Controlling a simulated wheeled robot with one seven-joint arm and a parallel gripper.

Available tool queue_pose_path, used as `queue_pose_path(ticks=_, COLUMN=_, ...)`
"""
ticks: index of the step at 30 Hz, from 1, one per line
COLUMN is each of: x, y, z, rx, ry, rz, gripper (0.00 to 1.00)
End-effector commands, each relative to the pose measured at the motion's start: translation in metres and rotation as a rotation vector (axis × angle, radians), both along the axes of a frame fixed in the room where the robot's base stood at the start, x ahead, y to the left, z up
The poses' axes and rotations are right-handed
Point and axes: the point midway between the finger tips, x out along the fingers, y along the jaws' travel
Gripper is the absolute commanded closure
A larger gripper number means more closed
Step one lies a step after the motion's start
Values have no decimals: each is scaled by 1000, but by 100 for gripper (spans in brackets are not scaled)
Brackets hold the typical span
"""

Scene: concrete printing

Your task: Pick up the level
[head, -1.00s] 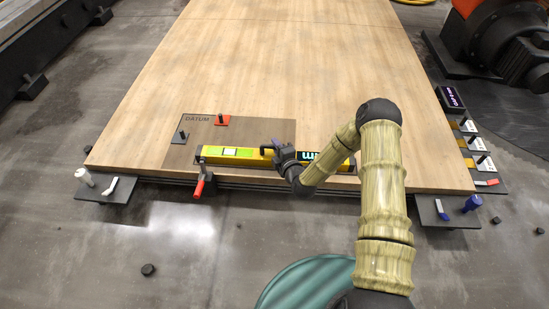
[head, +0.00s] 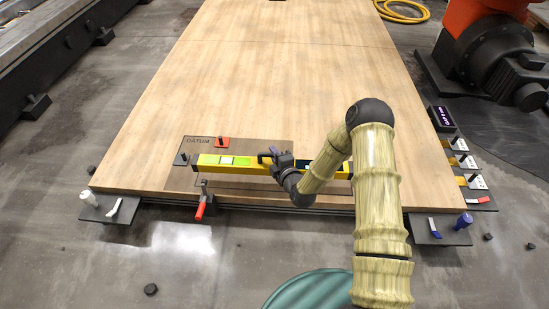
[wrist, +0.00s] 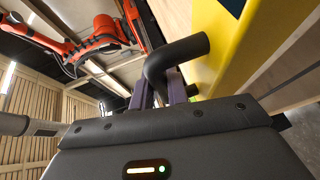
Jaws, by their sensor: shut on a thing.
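The level is a long yellow bar (head: 240,161) with a pale green window near its left end and a black bent handle (head: 265,157) on its face. In the head view it lies across the dark board marked DATUM (head: 262,145), seemingly raised a little above it. My gripper (head: 272,157) is shut on the handle. In the wrist view the black handle (wrist: 178,53) passes between my purple fingers (wrist: 160,92), and the yellow level (wrist: 225,50) fills the upper right. My wrist and forearm hide part of the level's right half.
The large wooden table (head: 280,80) is mostly bare behind the board. A red-handled clamp (head: 201,205) stands at the front edge, below the level. Red (head: 221,142) and grey (head: 182,158) knobbed blocks sit at the board's corner. An orange robot (head: 490,30) stands at right.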

Motion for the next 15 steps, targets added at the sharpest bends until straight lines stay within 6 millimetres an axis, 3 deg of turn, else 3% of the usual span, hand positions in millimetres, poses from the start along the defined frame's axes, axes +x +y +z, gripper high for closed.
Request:
queue_pose_path(ticks=1, x=1, y=1, z=12, rx=1, ry=-5, rz=1, gripper=100)
queue_pose_path(ticks=4, x=1, y=0, z=19, rx=0, ry=-5, rz=-1, gripper=100)
queue_pose_path(ticks=15, x=1, y=0, z=21, rx=1, ry=-5, rz=-1, gripper=100)
